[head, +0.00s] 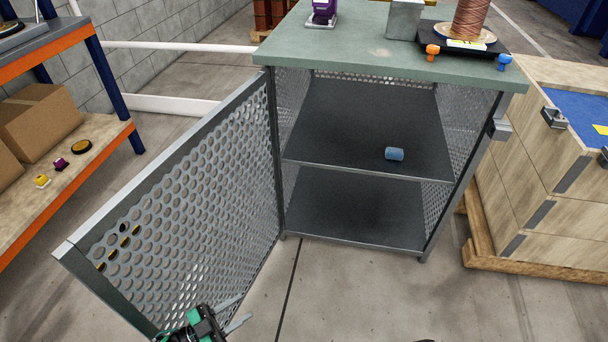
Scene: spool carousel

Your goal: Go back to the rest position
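My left gripper (245,308) is at the bottom of the head view, in front of the lower part of the open mesh door (190,195). Its two thin grey fingers are spread apart with nothing between them. Whether it touches the door I cannot tell. My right gripper does not show; only a small dark sliver is at the bottom edge, right of centre. The cabinet (400,62) stands open, its door swung out to the left. A blue cylinder (395,154) lies on its side on the middle shelf (345,120). The bottom shelf (355,215) is empty.
On the cabinet top are a purple device (323,12), a grey block (404,19) and a copper spool (472,18). An orange-edged rack (75,190) with cardboard boxes stands left, a wooden crate (545,215) right. The floor before the cabinet is clear.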

